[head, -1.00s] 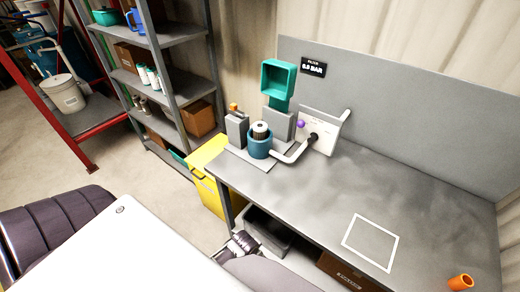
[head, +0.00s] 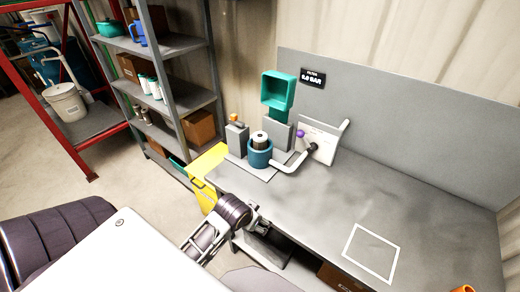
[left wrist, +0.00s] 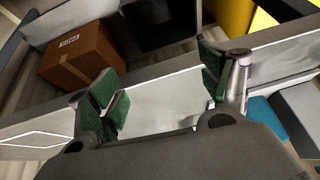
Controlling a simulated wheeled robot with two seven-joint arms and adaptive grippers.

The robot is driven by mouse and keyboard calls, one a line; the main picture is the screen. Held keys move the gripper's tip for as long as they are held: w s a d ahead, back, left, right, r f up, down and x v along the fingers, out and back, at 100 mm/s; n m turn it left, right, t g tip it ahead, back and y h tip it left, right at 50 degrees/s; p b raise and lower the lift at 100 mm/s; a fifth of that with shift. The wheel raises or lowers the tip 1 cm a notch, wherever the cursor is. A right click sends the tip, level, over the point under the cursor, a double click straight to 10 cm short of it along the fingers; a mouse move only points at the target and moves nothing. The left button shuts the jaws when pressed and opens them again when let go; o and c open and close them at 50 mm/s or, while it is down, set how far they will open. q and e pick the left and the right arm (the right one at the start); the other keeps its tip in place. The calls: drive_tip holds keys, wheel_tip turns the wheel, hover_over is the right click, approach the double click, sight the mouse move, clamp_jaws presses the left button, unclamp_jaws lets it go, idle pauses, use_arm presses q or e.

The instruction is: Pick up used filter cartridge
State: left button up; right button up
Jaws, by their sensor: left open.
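The filter cartridge (head: 260,138), with a white top and dark sides, stands upright in the round blue housing (head: 260,157) at the back left of the bench. A blue part at the right of the left wrist view (left wrist: 264,113) may be this housing. My left gripper (head: 262,222) is open and empty by the bench's front edge, nearer to me than the housing and apart from it. In the left wrist view its green-padded fingers (left wrist: 160,90) are spread with nothing between them. My right gripper is in neither view.
A white pipe and a panel with a purple knob (head: 301,131) stand right of the housing. A teal square funnel (head: 278,88) rises behind it. A yellow bin (head: 204,192) stands at the bench's left end. The grey benchtop (head: 330,205) is largely clear around a white outlined square.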

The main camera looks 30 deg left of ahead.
sight(257, 139)
use_arm(q)
drive_tip(key=w+a+r+n+t+y, duration=0.1)
drive_tip(key=w+a+r+t, duration=0.3)
drive_tip(key=w+a+r, duration=0.2)
drive_tip(key=w+a+r+n+t, duration=0.1)
drive_tip(key=w+a+r+t, duration=0.2)
drive_tip(key=w+a+r, duration=0.4)
wheel_tip(257, 139, up, 4)
drive_tip(key=shift+w+r+n+t+y, duration=0.25)
drive_tip(key=shift+w+n+t+y, duration=0.05)
drive_tip(key=shift+w+t+y, duration=0.1)
drive_tip(key=shift+w+f, duration=0.1)
drive_tip(key=shift+w, duration=0.05)
drive_tip(key=shift+p+x, duration=0.65)
drive_tip(key=shift+x, duration=3.5)
drive_tip(key=shift+a, duration=0.1)
drive_tip(key=shift+p+x, duration=0.5)
drive_tip(key=shift+x, duration=2.05)
drive_tip(key=shift+f, duration=0.2)
